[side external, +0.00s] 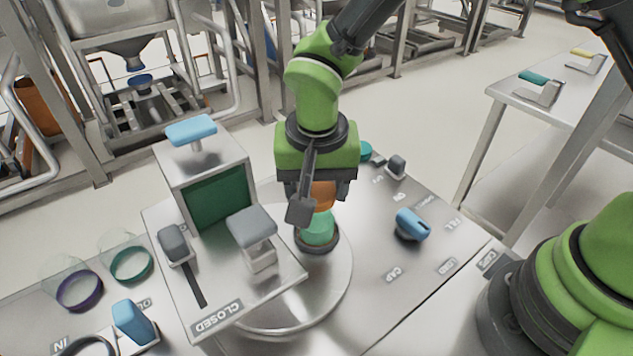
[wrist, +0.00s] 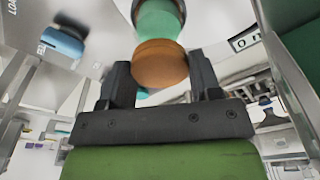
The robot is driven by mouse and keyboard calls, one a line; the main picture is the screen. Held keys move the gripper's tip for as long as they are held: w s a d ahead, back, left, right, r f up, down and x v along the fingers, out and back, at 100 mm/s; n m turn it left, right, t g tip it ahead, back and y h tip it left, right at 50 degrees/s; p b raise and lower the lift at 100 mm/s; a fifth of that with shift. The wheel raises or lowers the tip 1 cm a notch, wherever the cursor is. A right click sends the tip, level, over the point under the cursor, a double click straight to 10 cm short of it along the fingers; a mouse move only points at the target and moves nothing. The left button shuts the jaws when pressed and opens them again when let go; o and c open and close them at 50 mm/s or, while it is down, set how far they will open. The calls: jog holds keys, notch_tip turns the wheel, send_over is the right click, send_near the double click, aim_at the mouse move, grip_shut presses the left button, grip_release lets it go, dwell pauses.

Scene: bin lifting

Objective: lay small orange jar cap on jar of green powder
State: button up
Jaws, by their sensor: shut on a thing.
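The small orange jar cap (side external: 323,194) is between the fingers of my gripper (side external: 318,196), which is shut on it. In the wrist view the cap (wrist: 160,63) sits between both dark fingertips (wrist: 160,82). The jar of green powder (side external: 319,230) stands upright in a dark round holder (side external: 317,242) on the steel turntable, right below the cap. In the wrist view the jar (wrist: 158,20) shows just beyond the cap. The cap is at or close over the jar's top; I cannot tell whether they touch.
A steel box with a green panel (side external: 218,198) and a grey-topped handle (side external: 251,226) stand close left of the jar. A blue knob (side external: 411,224) is to the right. Two clear jars with purple (side external: 79,290) and green (side external: 132,264) rings stand at far left.

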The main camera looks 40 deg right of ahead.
jog(key=shift+f, duration=1)
dwell(1.2)
jog(key=o, duration=1.2)
jog(key=shift+r, duration=4)
